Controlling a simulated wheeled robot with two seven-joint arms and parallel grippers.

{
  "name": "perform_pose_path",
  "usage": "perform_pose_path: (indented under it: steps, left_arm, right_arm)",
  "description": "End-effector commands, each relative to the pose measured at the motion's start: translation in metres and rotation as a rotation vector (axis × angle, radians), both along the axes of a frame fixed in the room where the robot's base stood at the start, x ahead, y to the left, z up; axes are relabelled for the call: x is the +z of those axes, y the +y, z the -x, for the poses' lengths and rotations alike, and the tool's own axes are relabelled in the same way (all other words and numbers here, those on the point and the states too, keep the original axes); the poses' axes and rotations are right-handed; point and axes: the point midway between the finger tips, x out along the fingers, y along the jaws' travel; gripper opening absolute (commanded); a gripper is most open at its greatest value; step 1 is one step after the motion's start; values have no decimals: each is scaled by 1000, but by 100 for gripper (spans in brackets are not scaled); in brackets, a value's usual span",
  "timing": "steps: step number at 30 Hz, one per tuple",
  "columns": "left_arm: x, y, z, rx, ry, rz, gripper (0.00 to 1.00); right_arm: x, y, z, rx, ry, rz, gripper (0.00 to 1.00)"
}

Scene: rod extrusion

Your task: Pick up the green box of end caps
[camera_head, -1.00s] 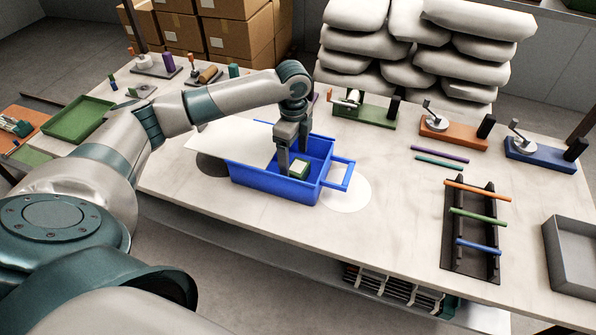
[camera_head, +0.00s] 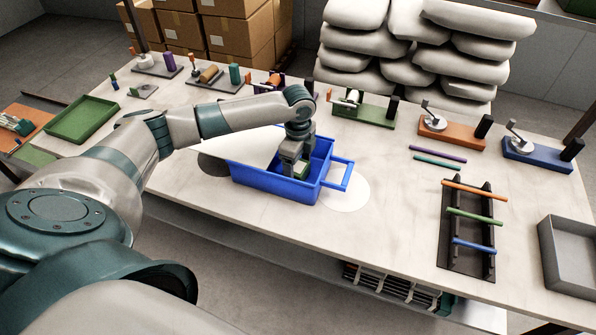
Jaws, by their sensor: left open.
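The green box of end caps (camera_head: 301,170) stands inside the blue open bin (camera_head: 270,183) on the table; only part of it shows, with a pale top. My left gripper (camera_head: 295,168) reaches down into the bin from above, at the box. Its fingers are open, and the near finger and the gripper body hide much of the box. I cannot tell whether the fingers touch it. My right gripper is out of view.
The blue bin has a handle (camera_head: 340,174) on its right side. A dark rack (camera_head: 467,232) with coloured rods, a grey tray (camera_head: 572,252) and a green tray (camera_head: 83,119) stand on the table. Several small hand-cranked fixtures line the back edge.

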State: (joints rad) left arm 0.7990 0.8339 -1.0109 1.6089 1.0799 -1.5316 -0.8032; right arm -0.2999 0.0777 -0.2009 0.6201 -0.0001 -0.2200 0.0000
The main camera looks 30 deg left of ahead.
Motion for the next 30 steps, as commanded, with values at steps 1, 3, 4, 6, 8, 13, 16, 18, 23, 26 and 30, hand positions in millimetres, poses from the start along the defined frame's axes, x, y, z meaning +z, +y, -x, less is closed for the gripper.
perform_pose_path:
  steps: [1,3,4,6,8,13,16,18,23,26,30]
  left_arm:
    - [0,0,0,0,0,0,77]
    - [0,0,0,0,0,0,77]
    - [0,0,0,0,0,0,77]
    - [0,0,0,0,0,0,72]
    - [0,0,0,0,0,0,57]
    - [1,0,0,0,0,0,31]
    - [1,0,0,0,0,0,31]
    - [1,0,0,0,0,0,31]
    - [4,0,0,0,-1,0,31]
    - [12,0,-1,-1,-2,1,31]
    - [29,0,-1,-1,-4,0,31]
  right_arm:
    - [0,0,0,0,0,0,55]
    - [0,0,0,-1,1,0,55]
    - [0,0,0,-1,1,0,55]
    - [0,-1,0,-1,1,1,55]
    - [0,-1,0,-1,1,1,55]
    - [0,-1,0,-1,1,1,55]
    - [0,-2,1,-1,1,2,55]
    - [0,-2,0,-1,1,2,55]
    - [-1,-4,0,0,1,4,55]
    - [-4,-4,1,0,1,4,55]
    - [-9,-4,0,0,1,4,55]
